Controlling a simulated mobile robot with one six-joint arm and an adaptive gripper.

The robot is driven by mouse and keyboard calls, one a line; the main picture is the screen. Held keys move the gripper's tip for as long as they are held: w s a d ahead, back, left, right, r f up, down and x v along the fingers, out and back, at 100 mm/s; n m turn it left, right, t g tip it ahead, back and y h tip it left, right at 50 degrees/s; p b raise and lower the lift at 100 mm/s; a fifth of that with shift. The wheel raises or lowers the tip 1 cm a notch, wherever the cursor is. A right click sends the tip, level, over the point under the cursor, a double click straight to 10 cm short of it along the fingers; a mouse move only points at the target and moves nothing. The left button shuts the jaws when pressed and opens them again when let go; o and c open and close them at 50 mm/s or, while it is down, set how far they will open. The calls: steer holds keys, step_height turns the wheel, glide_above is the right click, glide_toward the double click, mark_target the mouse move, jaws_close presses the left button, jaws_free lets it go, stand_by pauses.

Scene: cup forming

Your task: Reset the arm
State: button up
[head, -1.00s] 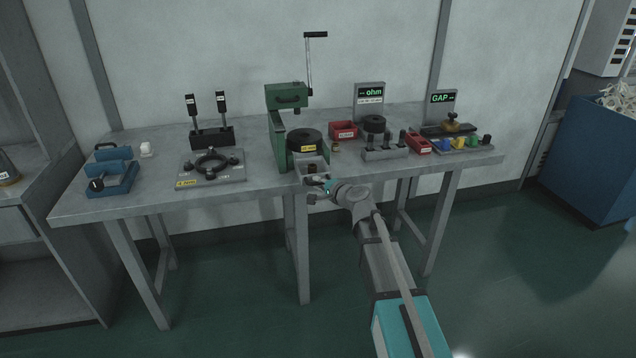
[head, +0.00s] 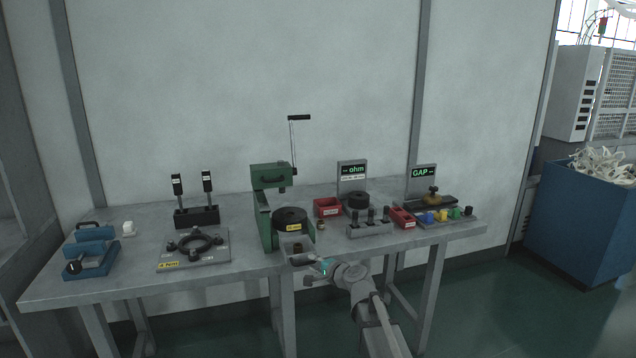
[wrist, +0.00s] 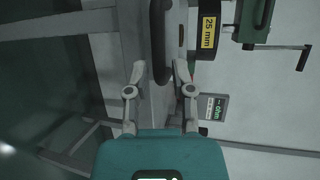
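My arm (head: 352,278) reaches in from the bottom of the head view to the front edge of the table, in front of the green press. Behind the fingers lie the table edge and part of the press. In the head view the fingertips are small and hard to make out, close to the table's front edge. The green press (head: 266,205) has a crank handle and a black round die labelled 25 mm (wrist: 208,32).
The table (head: 130,262) holds a blue fixture (head: 90,258), a ring fixture (head: 220,262), a black stand (head: 197,218), red bins (head: 327,208), an ohm display (head: 352,172) and a GAP display (head: 422,173). A blue bin (head: 580,225) stands at the right. The floor in front is clear.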

steer(key=s+d+f+n+g+h, duration=0.3)
steer(key=s+d+f+n+g, duration=0.15)
steer(key=s, duration=0.45)
steer(key=s+d+f+n+g+h+b, duration=0.1)
steer(key=s+d+f+n+g+h, duration=0.2)
steer(key=s+d+f, duration=0.45)
steer(key=s+d+f+n+g+h, duration=0.3)
steer(key=s+d+n+g, duration=0.1)
steer(key=s, duration=0.7)
step_height(320, 180, up, 23)
steer(key=s+d+p, duration=0.1)
steer(key=p, duration=2.2)
steer(key=shift+s+d+h, duration=0.15)
steer(key=shift+s+h, duration=0.15)
